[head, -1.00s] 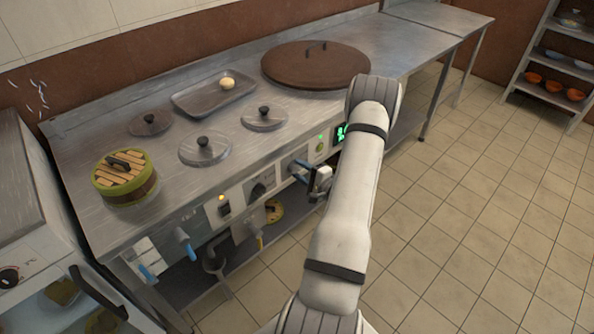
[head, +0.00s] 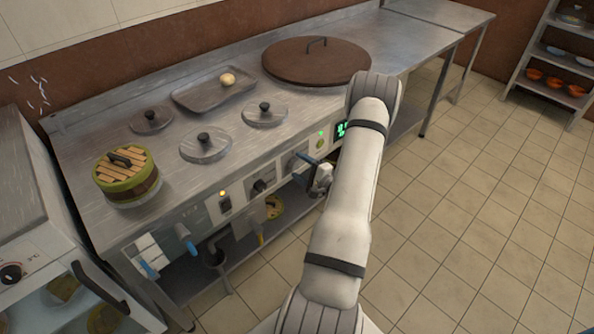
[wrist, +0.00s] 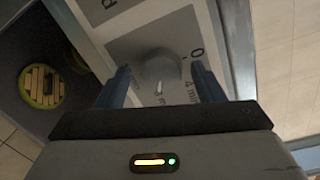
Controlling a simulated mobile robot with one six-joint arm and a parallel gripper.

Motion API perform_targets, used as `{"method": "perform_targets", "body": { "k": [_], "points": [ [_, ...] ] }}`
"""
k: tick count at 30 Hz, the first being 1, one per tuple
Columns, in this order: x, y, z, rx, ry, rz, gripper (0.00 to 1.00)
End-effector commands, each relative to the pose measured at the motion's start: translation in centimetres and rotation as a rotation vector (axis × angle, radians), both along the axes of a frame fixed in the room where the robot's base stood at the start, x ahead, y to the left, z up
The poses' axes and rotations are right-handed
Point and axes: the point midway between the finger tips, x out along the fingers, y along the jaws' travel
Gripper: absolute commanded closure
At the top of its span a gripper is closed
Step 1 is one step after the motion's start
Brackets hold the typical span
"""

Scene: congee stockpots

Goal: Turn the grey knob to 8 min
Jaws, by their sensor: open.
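My gripper (wrist: 161,70) is open, with one dark blue finger on each side of the knob and a visible gap to each. In the head view my gripper (head: 307,164) is at the front panel of the counter, and it and the arm largely hide the knob there.
A black knob (head: 262,186) and a lit switch (head: 224,202) are left of my gripper on the panel. A green display (head: 341,131) is to the right, partly behind my arm. Lidded pots and a bamboo steamer (head: 126,176) stand on the counter. The floor (head: 470,220) is clear.

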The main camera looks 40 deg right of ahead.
Motion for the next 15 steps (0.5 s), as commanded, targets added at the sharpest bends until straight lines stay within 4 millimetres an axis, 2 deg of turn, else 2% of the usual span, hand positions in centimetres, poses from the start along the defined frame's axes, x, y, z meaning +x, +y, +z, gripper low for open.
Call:
{"method": "perform_targets", "body": {
  "k": [8,15],
  "points": [
    [-0.4,-0.2,0.1,-0.001,-0.001,-0.004,0.38],
    [-4.2,-0.8,0.4,0.0,-0.002,-0.008,0.38]
  ]
}}
